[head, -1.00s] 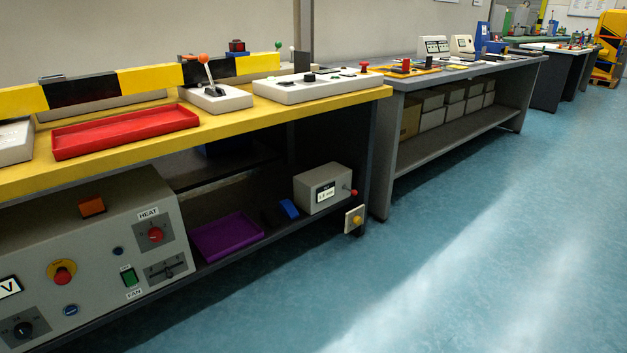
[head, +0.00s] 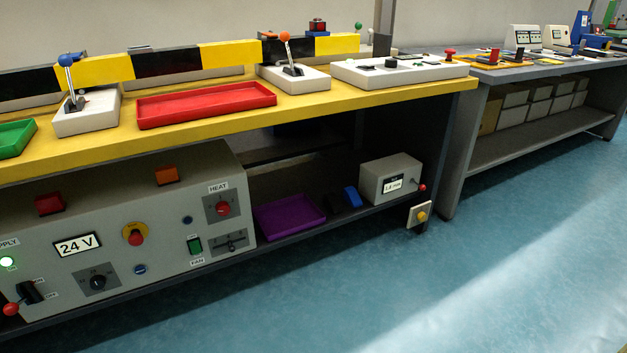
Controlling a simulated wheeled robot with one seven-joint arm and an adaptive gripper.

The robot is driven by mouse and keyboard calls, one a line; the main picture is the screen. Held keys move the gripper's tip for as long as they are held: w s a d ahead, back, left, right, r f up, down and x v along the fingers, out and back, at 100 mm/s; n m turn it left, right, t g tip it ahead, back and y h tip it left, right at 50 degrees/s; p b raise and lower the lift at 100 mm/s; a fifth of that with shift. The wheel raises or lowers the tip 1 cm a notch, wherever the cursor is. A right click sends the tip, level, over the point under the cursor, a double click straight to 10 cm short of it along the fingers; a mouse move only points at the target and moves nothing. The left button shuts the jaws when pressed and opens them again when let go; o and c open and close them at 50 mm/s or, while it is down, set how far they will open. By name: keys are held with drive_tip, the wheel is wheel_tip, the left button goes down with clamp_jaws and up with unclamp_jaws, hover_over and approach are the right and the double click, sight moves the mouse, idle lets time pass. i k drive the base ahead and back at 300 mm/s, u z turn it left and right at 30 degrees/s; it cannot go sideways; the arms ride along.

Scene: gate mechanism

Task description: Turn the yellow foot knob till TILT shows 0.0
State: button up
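A yellow knob (head: 422,216) sits on a small pale plate at the right front foot of the yellow-topped bench (head: 200,127), near the floor. Just above and left of it, a grey box (head: 391,170) on the lower shelf has a small display (head: 392,185) that seems to read "1.8 mm" and a red-tipped lever (head: 422,188) on its right side. I cannot make out a TILT label or reading. My gripper is not in view.
The lower shelf holds a purple tray (head: 289,217), a blue item (head: 353,197) and a large grey control panel (head: 150,210) marked 24 V. A grey bench (head: 530,146) stands to the right. The blue-green floor (head: 470,270) in front is clear.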

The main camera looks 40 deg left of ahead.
sight(421, 217)
drive_tip(key=u, duration=0.55)
drive_tip(key=i, duration=1.15)
drive_tip(key=u, duration=0.3)
